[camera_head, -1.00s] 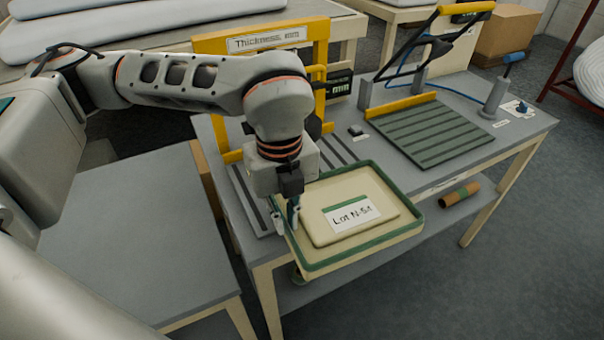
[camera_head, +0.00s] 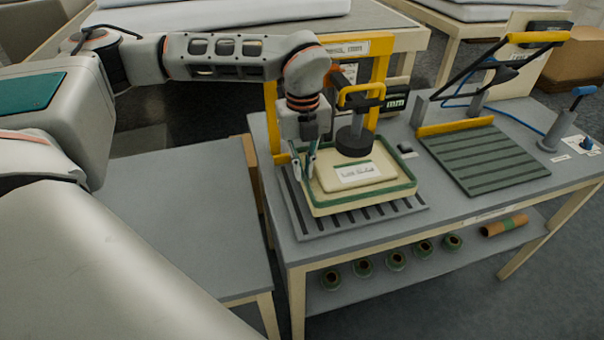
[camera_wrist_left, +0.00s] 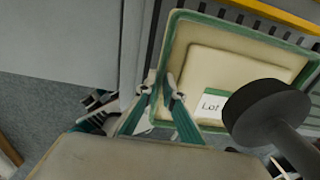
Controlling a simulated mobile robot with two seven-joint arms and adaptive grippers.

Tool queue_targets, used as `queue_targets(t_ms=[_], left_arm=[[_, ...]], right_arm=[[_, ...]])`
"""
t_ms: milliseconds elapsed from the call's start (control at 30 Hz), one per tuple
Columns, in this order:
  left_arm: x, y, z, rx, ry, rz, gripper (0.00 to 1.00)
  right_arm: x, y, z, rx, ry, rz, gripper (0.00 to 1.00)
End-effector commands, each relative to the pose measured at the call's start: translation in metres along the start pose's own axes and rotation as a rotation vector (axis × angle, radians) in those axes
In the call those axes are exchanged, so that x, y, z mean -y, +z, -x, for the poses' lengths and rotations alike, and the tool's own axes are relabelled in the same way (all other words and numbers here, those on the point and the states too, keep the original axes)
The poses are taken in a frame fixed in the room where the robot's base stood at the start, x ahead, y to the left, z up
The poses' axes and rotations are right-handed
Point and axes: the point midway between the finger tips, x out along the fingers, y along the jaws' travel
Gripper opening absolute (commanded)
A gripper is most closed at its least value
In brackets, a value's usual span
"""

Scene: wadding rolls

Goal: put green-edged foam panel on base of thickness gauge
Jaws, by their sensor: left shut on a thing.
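The green-edged foam panel (camera_head: 330,183) is cream with a green rim and a raised middle bearing a white label. It lies level over the slatted grey base (camera_head: 408,206) of the thickness gauge, whose yellow frame (camera_head: 379,75) stands behind. I cannot tell whether the panel touches the base. The gauge's round black foot (camera_head: 353,141) is above the panel's back part. My left gripper (camera_head: 307,168) is shut on the panel's left rim. In the left wrist view, the fingers (camera_wrist_left: 160,88) straddle the rim of the panel (camera_wrist_left: 232,68), and the black foot (camera_wrist_left: 266,112) covers part of it.
To the right on the grey table are a small dark block (camera_head: 406,149) and a green slatted board (camera_head: 482,158) with a yellow bar and black lever. Several green-ended rolls (camera_head: 396,260) and a brown roll (camera_head: 504,226) lie on the lower shelf. An empty grey table (camera_head: 190,215) stands left.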

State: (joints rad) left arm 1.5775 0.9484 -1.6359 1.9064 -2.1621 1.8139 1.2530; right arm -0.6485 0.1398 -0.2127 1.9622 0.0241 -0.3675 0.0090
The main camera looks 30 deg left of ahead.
Motion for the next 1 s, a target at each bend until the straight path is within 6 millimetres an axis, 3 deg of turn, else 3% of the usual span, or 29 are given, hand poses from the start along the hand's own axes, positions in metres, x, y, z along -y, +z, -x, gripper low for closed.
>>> queue_targets(t_ms=[100, 333, 600, 700, 1000], left_arm=[[-0.001, 0.012, -0.001, 0.000, 0.001, 0.004, 0.00], [-0.001, 0.010, -0.033, -0.001, 0.002, 0.001, 0.00], [-0.001, 0.010, -0.035, 0.000, 0.000, 0.001, 0.00], [-0.001, 0.010, -0.036, 0.000, 0.001, 0.001, 0.25], [-0.001, 0.010, -0.035, 0.000, 0.000, 0.001, 0.25]], right_arm=[[-0.001, -0.003, 0.001, -0.001, 0.000, 0.000, 0.40], [-0.001, -0.006, 0.003, -0.002, 0.001, 0.000, 0.40], [-0.001, -0.005, 0.003, -0.002, 0.001, 0.000, 0.40], [-0.001, -0.005, 0.003, -0.002, 0.001, 0.000, 0.40], [-0.001, -0.005, 0.003, -0.001, 0.001, 0.000, 0.40]])
